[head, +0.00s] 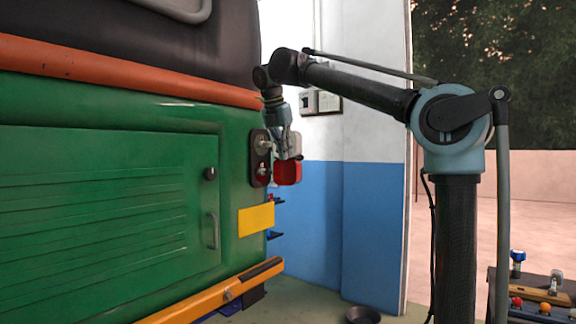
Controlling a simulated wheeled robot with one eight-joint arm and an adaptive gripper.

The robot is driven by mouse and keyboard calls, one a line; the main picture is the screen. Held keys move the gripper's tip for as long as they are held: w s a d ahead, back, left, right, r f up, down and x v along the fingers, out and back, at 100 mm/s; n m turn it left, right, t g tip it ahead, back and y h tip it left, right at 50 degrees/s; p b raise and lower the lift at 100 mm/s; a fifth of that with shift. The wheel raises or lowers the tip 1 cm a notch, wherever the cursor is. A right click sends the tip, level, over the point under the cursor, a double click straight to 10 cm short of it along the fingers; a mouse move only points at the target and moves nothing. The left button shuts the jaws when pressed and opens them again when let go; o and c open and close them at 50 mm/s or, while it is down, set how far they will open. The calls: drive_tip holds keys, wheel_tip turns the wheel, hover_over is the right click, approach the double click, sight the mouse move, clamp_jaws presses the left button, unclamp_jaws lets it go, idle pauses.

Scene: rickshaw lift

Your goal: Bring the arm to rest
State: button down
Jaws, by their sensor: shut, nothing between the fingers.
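My gripper (289,155) hangs from the end of my arm, pointing down, in the middle of the head view. It is shut and holds nothing. It is in front of the rear lamp (288,173), a red and white block at the right edge of the green rickshaw (110,190). In the picture the gripper overlaps the lamp; I cannot tell whether they touch. My arm reaches left from its column, with the elbow high and the wrist bent down.
The rickshaw fills the left side, with a yellow plate (256,219) and an orange bumper (215,294). A blue and white wall (372,215) stands behind. A dark bowl (362,314) is on the floor. A bench with knobs and buttons (538,304) is at the lower right.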

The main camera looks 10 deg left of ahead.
drive_tip(key=shift+v, duration=2.5)
drive_tip(key=s+d+f+m+g, duration=0.1)
drive_tip(key=s+d+f+m, duration=0.1)
drive_tip(key=d+f+m, duration=0.85)
drive_tip(key=s+d+f+m+g, duration=0.15)
drive_tip(key=d+f+m, duration=0.45)
drive_tip(key=d+f, duration=0.9)
drive_tip(key=s+d+f+m, duration=0.5)
drive_tip(key=f, duration=0.5)
drive_tip(key=s+d+f+m+y, duration=0.1)
drive_tip(key=s+d+f+m, duration=0.3)
drive_tip(key=f, duration=0.5)
drive_tip(key=s+d+f+m, duration=0.5)
drive_tip(key=s+f, duration=0.3)
drive_tip(key=f, duration=0.2)
drive_tip(key=shift+d+f+m+y, duration=0.3)
drive_tip(key=shift+f+m, duration=0.05)
drive_tip(key=shift+m, duration=0.3)
drive_tip(key=shift+t, duration=0.25)
drive_tip(key=shift+w+f, duration=0.2)
drive_tip(key=shift+w, duration=0.2)
